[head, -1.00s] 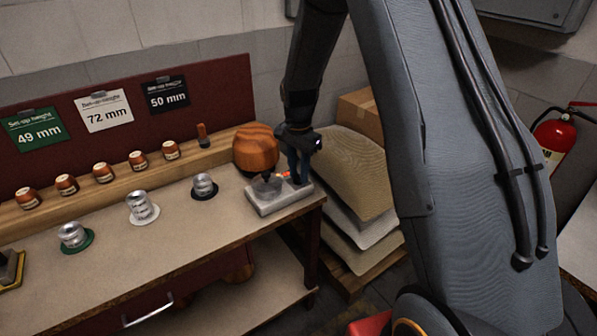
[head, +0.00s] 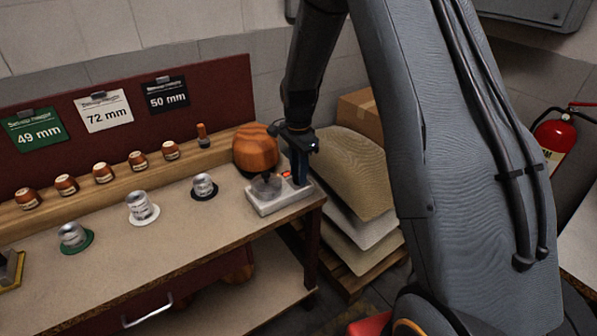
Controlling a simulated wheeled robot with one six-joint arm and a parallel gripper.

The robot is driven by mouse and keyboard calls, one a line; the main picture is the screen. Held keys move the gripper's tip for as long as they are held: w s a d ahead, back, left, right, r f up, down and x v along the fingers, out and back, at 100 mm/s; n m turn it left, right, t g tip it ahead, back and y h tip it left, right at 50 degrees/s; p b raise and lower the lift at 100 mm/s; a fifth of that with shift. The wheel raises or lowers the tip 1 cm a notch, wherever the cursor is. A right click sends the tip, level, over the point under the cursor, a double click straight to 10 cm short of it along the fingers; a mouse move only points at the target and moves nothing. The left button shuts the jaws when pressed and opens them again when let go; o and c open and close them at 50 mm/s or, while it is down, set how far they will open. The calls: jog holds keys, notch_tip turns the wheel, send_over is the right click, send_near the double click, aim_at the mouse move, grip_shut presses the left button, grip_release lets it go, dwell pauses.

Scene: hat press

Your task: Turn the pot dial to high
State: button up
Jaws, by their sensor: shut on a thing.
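The pot is a small dark grey vessel (head: 267,186) on a light grey base unit (head: 275,207) at the right end of the bench. A small red-orange light (head: 286,173) shows on the unit. My gripper (head: 299,182) points down over the right part of the unit, right of the vessel. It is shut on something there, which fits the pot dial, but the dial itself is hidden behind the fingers. The dial's setting cannot be read.
A wooden hat block (head: 256,150) stands just behind the unit. Metal cylinders on coloured discs, among them one on a white disc (head: 142,208), stand along the bench (head: 190,236). Stacked sacks (head: 350,175) lie right of the bench. A fire extinguisher (head: 553,140) hangs far right.

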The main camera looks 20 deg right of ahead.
jog(key=o, duration=1.1)
jog(key=shift+c, duration=0.2)
jog(key=shift+r+b, duration=1)
jog(key=shift+r, duration=2.95)
